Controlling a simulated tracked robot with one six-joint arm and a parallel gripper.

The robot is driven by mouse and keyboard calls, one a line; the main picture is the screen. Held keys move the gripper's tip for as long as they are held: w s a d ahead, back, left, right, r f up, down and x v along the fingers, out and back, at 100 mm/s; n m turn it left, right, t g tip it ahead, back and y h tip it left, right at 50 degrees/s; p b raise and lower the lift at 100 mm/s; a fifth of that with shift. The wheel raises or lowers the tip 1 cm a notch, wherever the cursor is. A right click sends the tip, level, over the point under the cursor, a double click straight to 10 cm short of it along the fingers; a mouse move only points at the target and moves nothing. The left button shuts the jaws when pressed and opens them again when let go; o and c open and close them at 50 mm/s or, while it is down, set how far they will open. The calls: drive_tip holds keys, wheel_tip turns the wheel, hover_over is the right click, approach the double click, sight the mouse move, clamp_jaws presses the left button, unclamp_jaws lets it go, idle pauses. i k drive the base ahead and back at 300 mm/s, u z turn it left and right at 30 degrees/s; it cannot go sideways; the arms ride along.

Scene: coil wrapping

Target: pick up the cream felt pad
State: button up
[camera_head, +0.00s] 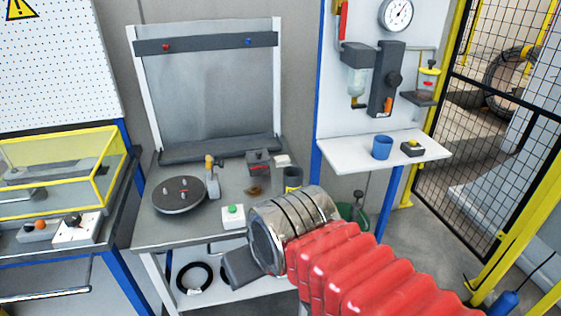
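A small cream pad (282,160), likely the felt pad, lies at the back right of the grey workbench (165,235). It is beside a dark grey box with a red top (259,162) and behind a dark cup (292,178). My arm, with a red bellows sleeve and a silver end, reaches in from the lower right. A dark part of my gripper (240,268) shows at the bench's front edge, well in front of the pad and apart from it. The silver end hides the rest, so its opening cannot be told.
A dark round turntable (179,195) with pegs stands at the bench's left. A white box with a green button (233,216) is near the front edge. A blue cup (381,147) stands on the right shelf (345,155). A black coil (194,278) lies below.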

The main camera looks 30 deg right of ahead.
sight(280, 160)
drive_tip(key=u, duration=0.05)
drive_tip(key=i, duration=1)
drive_tip(key=z, duration=0.05)
